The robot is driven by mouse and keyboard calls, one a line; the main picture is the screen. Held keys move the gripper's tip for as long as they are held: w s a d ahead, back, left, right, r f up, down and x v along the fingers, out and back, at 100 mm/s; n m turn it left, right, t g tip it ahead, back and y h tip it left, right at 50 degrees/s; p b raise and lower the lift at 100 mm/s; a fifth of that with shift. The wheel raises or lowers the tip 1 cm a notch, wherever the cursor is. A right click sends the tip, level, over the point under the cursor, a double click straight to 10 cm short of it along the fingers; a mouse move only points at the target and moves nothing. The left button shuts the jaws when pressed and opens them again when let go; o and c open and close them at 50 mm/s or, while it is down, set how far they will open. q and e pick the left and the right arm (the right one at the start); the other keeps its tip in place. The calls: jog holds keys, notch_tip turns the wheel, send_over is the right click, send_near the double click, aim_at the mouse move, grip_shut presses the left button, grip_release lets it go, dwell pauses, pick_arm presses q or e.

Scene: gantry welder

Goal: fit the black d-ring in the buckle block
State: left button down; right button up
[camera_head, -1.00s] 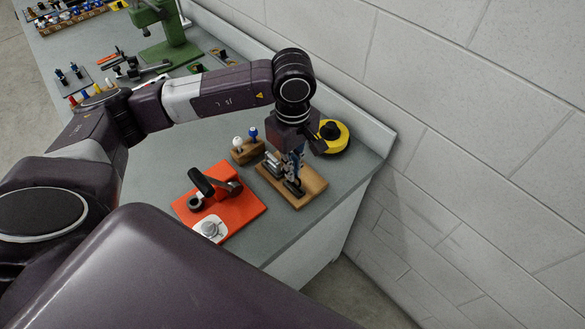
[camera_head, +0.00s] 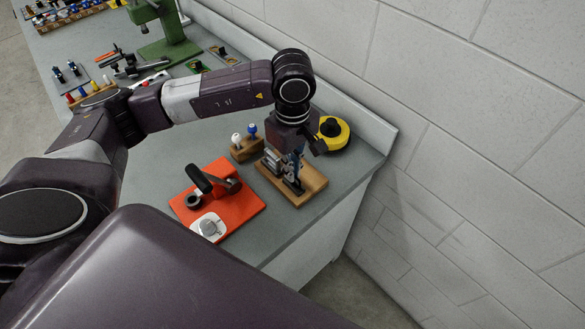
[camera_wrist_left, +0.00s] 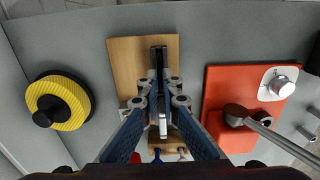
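A light wooden block (camera_head: 312,184) lies near the bench's right end, with dark metal parts and silver fittings on top. It also shows in the left wrist view (camera_wrist_left: 126,62), where a narrow black piece (camera_wrist_left: 158,55) runs along its middle. I cannot tell whether this piece is the d-ring or part of the buckle. My left gripper (camera_head: 294,180) points down over the block. In the left wrist view its blue-padded fingers (camera_wrist_left: 160,82) come close together at the black piece. Their tips hide what lies between them. My right gripper is in no view.
An orange-red plate (camera_head: 243,208) with a black-handled lever and a white-based knob lies left of the block. A small wooden stand (camera_head: 246,154) with white and blue knobs sits behind. A yellow disc (camera_head: 341,141) lies near the wall. Bare bench remains at the front right.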

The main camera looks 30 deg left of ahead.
pick_arm(q)
jog(key=shift+f+b, duration=0.3)
jog(key=shift+f, duration=0.05)
jog(key=c, duration=2.1)
grip_release()
